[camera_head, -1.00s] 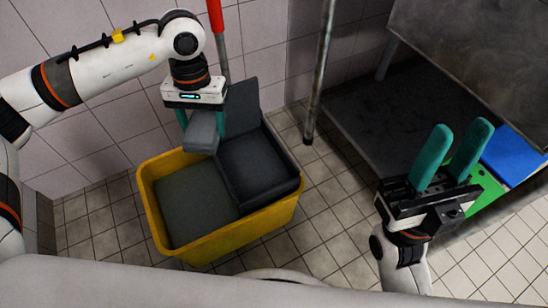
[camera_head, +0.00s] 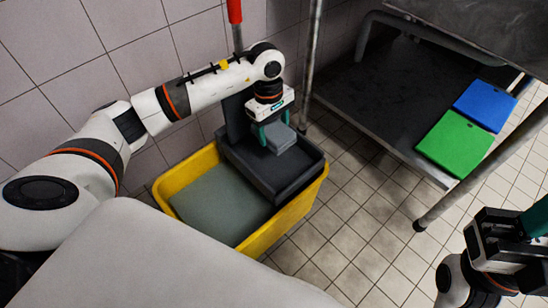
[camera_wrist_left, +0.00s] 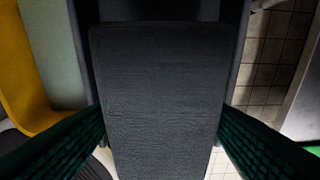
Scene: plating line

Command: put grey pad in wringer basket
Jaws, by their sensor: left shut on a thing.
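The grey pad (camera_head: 283,141) is gripped between the teal fingers of my left gripper (camera_head: 272,133). It is over the dark wringer basket (camera_head: 262,180), which sits at the right side of the yellow bucket (camera_head: 185,172). In the left wrist view the pad (camera_wrist_left: 160,90) fills the middle between both fingers, with the dark basket behind it. Whether the pad touches the basket cannot be told. My right gripper (camera_head: 528,225) is at the lower right, cut off by the picture edge, so its opening does not show.
Greyish water (camera_head: 220,202) shows in the bucket's left part. A green board (camera_head: 455,143) and a blue board (camera_head: 485,105) lie on the dark lower shelf (camera_head: 375,110) at the right. A red-topped pole (camera_head: 235,12) stands behind the bucket. Tiled floor lies between bucket and shelf.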

